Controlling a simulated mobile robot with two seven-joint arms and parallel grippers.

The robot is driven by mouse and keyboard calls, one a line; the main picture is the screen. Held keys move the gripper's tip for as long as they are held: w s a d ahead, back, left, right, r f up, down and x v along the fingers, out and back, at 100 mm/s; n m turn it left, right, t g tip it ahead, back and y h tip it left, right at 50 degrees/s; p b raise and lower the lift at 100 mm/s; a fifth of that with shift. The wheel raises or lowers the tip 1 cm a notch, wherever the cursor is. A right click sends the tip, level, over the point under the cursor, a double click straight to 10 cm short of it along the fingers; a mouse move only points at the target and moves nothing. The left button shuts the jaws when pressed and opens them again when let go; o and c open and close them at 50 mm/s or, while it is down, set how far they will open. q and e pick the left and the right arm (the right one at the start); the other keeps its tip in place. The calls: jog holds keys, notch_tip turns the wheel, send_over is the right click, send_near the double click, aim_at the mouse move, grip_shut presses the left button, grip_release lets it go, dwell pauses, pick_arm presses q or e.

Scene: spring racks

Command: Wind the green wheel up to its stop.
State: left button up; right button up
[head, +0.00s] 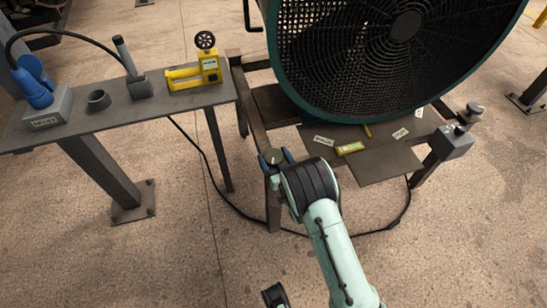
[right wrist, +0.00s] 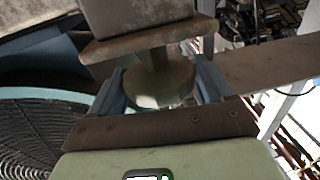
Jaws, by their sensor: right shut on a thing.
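The green wheel (right wrist: 160,86) is a dull green round knob under a short stem in the right wrist view. My right gripper (right wrist: 160,90) is shut on it, with one blue finger at each side. In the head view my right gripper (head: 270,158) is at the left front corner of the fan stand, and the wheel (head: 275,156) shows only in small part there. The wheel's markings and its stop cannot be made out.
A large caged fan (head: 400,60) stands behind the gripper. A grey box with knobs (head: 453,142) is at the stand's right. A bench (head: 120,112) at left holds a yellow device (head: 196,75) and a blue tool (head: 36,82). Cables lie on the floor.

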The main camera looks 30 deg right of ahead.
jog(key=n+y, duration=0.1)
jog(key=y, duration=0.1)
jog(key=n+y, duration=0.1)
jog(key=n+y+b, duration=0.1)
jog(key=y, duration=0.1)
jog(key=shift+d+f+n+y, duration=0.1)
jog(key=shift+d+n+y, duration=0.2)
jog(key=shift+n, duration=0.1)
pick_arm(q)
jog(key=shift+t+y, duration=0.4)
jog(key=shift+t, duration=0.3)
jog(key=shift+w+a+f+b, duration=0.25)
jog(key=shift+w+a+f, duration=0.2)
jog(key=shift+w, duration=0.25)
jog(key=shift+w+a+f+b, duration=0.3)
jog(key=shift+w+f, duration=0.25)
jog(key=shift+w, duration=0.2)
jog(key=shift+w+a+f+b, duration=0.25)
jog(key=shift+w+a+f, duration=0.2)
jog(key=shift+w, duration=0.25)
pick_arm(e)
jog(key=shift+a+n+g+y, duration=0.1)
jog(key=shift+n+g+y, duration=0.45)
jog(key=shift+n+y, duration=0.65)
jog(key=shift+a+n+g+y, duration=0.1)
jog(key=shift+n+g+y, duration=0.55)
jog(key=shift+y, duration=0.95)
pick_arm(q)
jog(key=shift+f, duration=0.1)
